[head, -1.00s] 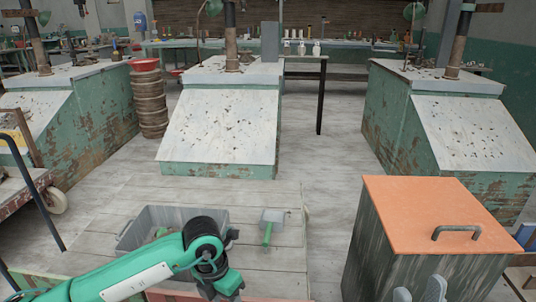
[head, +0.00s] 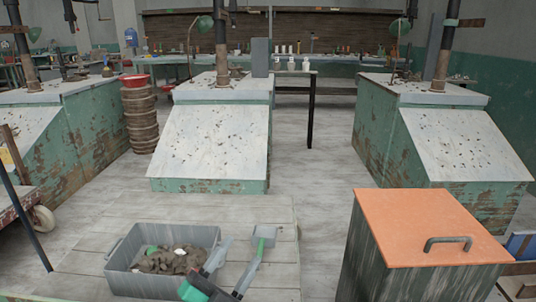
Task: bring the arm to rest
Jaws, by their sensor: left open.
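My left gripper (head: 236,264) reaches up from the bottom edge of the head view, its fingers apart and nothing seen between them. A small scoop with a grey head (head: 265,232) and a green handle lies on the pale boards, just beyond the fingertips. I cannot tell whether the right finger touches its handle. A grey crate (head: 119,270) left of the gripper holds brown clay trimmings (head: 168,262) with a green and a white bit among them. The left arm is mostly below the picture. My right gripper is not in view.
A dark bin with an orange lid (head: 410,222) and handle stands at the right. Green-sided blocks with sloped pale tops (head: 212,140) stand behind. Stacked round brown containers (head: 140,118) and a cart wheel (head: 42,220) are at the left. Floor between is clear.

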